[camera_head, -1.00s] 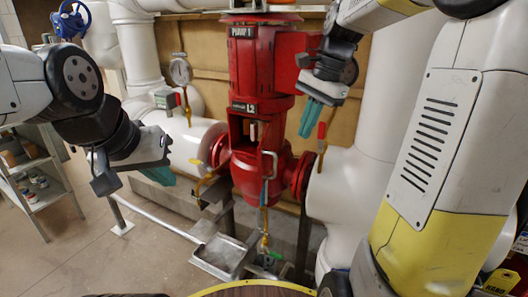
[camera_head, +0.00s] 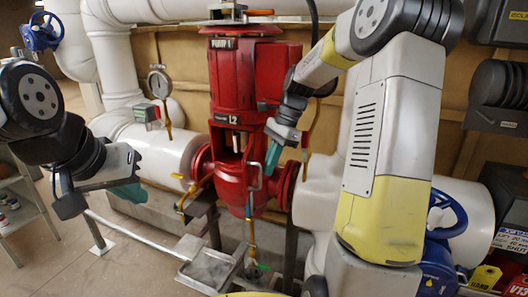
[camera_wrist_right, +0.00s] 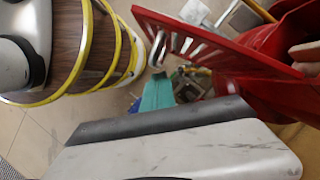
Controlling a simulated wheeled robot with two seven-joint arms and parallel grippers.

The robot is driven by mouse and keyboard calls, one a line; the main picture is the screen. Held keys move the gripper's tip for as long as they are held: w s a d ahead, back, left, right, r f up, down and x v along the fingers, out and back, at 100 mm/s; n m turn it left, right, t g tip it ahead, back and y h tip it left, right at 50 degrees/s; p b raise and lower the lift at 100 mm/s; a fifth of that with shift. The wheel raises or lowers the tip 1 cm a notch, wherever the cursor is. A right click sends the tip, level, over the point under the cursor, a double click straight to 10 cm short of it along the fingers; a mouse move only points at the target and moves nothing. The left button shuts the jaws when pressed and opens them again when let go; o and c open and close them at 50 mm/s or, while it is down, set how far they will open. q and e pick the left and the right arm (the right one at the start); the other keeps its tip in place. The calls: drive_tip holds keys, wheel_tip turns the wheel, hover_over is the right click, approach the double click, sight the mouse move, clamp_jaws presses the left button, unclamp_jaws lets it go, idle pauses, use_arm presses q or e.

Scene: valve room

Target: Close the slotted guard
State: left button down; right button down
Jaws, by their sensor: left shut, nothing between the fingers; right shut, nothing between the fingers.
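The slotted guard (camera_wrist_right: 200,45) is a red plate with a row of slots, standing swung out from the red pump in the right wrist view. A pale bar handle on the guard (camera_wrist_right: 157,48) shows there, and the handle also shows in the head view (camera_head: 255,178) low on the pump front. My right gripper (camera_head: 272,158) is shut and empty, just right of the handle; its teal fingers (camera_wrist_right: 157,92) point toward the guard, and contact cannot be told. My left gripper (camera_head: 128,194) is shut and empty, left of the pump.
The red pump (camera_head: 240,90) has an open recess in its front. White pipes (camera_head: 160,150) flank it. A gauge (camera_head: 159,82) and yellow-handled valves stand left. A metal tray (camera_head: 205,270) lies below. A blue handwheel (camera_head: 447,213) is at right.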

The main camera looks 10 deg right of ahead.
drive_tip(key=shift+a+f, duration=0.1)
drive_tip(key=shift+f, duration=0.35)
drive_tip(key=shift+a, duration=0.1)
